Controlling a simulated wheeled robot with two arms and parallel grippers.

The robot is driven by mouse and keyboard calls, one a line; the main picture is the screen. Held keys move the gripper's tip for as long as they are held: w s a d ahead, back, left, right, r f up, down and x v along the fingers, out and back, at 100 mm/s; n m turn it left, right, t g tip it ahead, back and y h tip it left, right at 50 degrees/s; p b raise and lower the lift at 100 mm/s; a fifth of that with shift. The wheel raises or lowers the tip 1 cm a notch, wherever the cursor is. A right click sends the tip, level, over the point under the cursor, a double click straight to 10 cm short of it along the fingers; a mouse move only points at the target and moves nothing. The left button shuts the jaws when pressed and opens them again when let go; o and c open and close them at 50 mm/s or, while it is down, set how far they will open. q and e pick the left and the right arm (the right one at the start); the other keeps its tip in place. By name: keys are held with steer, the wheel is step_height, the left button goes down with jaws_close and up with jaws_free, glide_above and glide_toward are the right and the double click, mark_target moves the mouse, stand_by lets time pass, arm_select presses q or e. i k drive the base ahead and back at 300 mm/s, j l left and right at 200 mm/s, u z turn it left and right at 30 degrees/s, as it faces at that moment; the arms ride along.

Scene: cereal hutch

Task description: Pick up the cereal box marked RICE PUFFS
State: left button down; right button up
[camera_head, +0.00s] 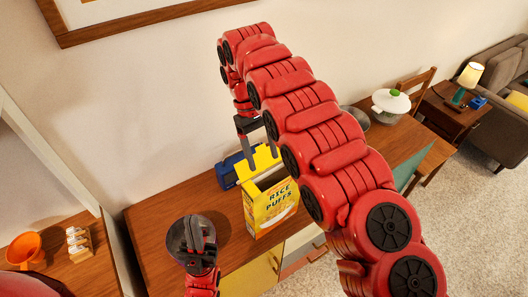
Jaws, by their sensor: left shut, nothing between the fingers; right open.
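The yellow cereal box (273,206) marked RICE PUFFS stands upright on the wooden hutch top, with its top open and flaps up. My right gripper (263,168) is open and points down at the box's top from behind. Its two fingers show at the raised flaps, one on the left and one on the right. I cannot tell whether they touch the box. My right arm passes in front of the area to the right of the box. My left gripper (196,226) is shut and empty, left of the box, in front of a round dark dish (211,237).
A blue object (229,172) stands behind the box on the wooden top (155,228). A white pot with a green knob (390,105) is far right. An orange cup (25,248) and a small rack (78,242) are at lower left. The wall is close behind.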

mark_target(270, 197)
steer(key=k, duration=1.25)
